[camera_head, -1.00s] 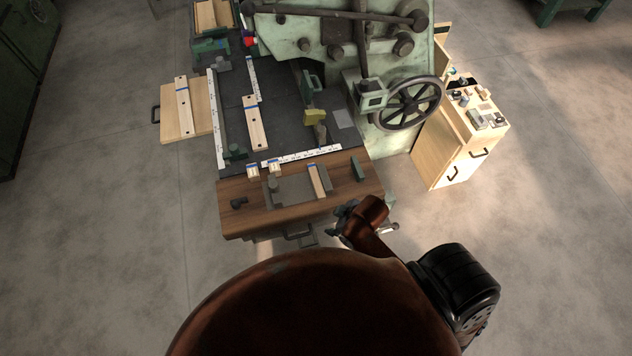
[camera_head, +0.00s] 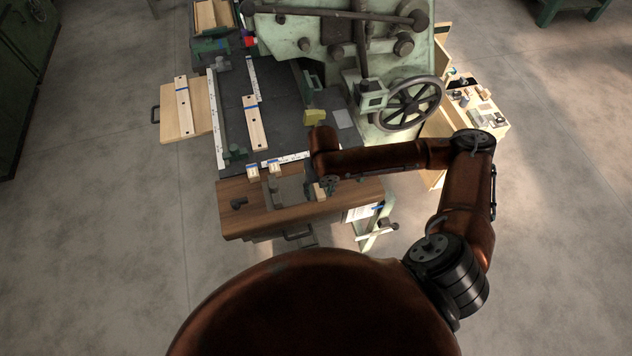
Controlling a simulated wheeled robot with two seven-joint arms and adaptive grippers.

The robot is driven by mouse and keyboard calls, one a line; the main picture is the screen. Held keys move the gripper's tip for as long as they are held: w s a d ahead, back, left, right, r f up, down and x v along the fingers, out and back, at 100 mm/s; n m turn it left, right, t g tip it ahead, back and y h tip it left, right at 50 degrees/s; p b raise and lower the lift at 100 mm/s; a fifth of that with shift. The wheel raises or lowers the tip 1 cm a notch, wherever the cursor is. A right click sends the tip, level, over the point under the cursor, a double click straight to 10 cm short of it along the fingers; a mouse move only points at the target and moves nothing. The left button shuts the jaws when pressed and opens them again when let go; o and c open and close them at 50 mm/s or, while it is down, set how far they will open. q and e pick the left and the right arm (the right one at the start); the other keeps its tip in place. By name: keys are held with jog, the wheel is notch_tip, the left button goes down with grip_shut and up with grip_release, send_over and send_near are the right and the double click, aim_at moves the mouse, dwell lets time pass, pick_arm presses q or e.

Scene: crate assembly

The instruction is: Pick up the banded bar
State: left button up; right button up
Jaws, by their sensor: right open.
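My right gripper (camera_head: 328,186) hangs over the front wooden ledge, at the short pale bar (camera_head: 319,194) there. It is open, but its fingers are small and partly hidden by my arm. Only the near end of that bar shows; whether it sits between the fingers I cannot tell. A longer pale bar with a blue band (camera_head: 254,124) lies on the dark table top. Another blue-banded bar (camera_head: 184,108) lies on the wooden side board at left. Two small blue-marked blocks (camera_head: 253,170) (camera_head: 274,167) stand at the ledge's back edge. My left gripper is out of view.
The green machine with its handwheel (camera_head: 409,104) stands behind and to the right.

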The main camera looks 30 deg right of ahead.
aim_at(322, 198)
jog(key=shift+n, duration=0.4)
jog(key=f, duration=0.2)
jog(key=d+f, duration=0.1)
jog(key=f, duration=0.4)
jog(key=shift+w+d+f+b, duration=0.1)
jog(key=shift+w+d+b, duration=0.2)
jog(key=shift+w+b, duration=0.1)
jog(key=shift+s, duration=0.1)
jog(key=shift+c, duration=0.6)
grip_shut()
